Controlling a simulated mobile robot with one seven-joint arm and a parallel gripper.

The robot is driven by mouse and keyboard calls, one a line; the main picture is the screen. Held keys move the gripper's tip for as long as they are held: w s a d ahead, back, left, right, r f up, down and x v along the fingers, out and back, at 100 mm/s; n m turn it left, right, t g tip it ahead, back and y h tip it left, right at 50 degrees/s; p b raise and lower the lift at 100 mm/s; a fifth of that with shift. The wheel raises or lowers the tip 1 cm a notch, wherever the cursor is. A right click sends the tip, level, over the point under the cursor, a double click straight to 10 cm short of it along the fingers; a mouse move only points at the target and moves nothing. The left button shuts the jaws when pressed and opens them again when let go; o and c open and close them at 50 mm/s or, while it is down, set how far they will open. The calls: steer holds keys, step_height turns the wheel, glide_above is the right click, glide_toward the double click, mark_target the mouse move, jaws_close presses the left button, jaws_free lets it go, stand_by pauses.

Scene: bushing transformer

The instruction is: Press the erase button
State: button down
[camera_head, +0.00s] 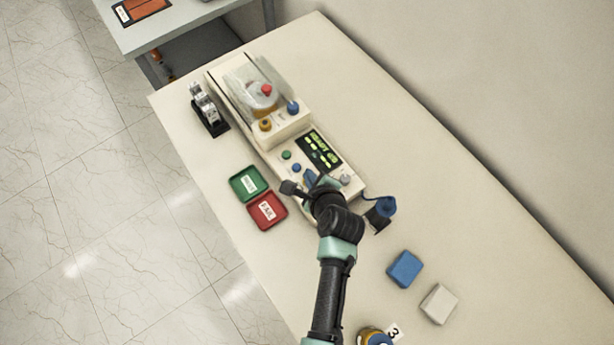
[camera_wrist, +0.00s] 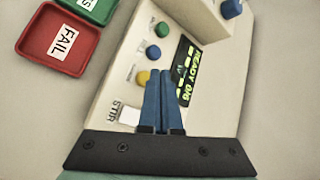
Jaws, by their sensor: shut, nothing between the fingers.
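The control panel of the device (camera_head: 264,150) carries a row of buttons. In the wrist view these are a green button (camera_wrist: 162,29), a blue button (camera_wrist: 153,51), a yellow button (camera_wrist: 142,77) and a white button (camera_wrist: 130,117). The labels are too small or partly hidden, so I cannot tell which button is erase. A dark display (camera_wrist: 188,70) beside them reads READY with green characters. My gripper (camera_wrist: 160,72) is shut and empty, with its blue fingers over the panel between the yellow button and the display. In the head view my gripper (camera_head: 309,178) covers part of the panel.
A green tray (camera_head: 249,183) and a red FAIL tray (camera_head: 267,210) lie left of the device. A blue block (camera_head: 404,269) and a white block (camera_head: 439,303) lie nearer. The table's right side is clear.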

step_height(320, 180, up, 5)
steer(key=p, duration=0.4)
steer(key=shift+f, duration=0.15)
stand_by(0.6)
steer(key=shift+w+d+r, duration=0.1)
steer(key=shift+w+r, duration=0.15)
steer(key=shift+w, duration=0.05)
steer(key=w+d+r+n+t+h+b, duration=0.1)
steer(key=w+r+n+t+b, duration=0.35)
steer(key=r, duration=0.75)
steer(key=w+r+n+t+b, duration=0.15)
steer(key=w+r+n, duration=0.45)
steer(key=r, duration=0.6)
step_height(320, 180, up, 18)
steer(key=s+r+n+t+b, duration=0.1)
steer(key=s+n+t+b, duration=0.1)
steer(key=n+t+b, duration=0.3)
steer(key=s+a+r+n+t+h+b, duration=0.1)
steer(key=s+r+n+t, duration=0.6)
steer(key=s+r, duration=0.8)
steer(key=shift+s+a+r+n+t+h+b, duration=0.2)
steer(key=shift+a+r+n+t+h+b, duration=0.2)
steer(key=shift+r+b, duration=0.25)
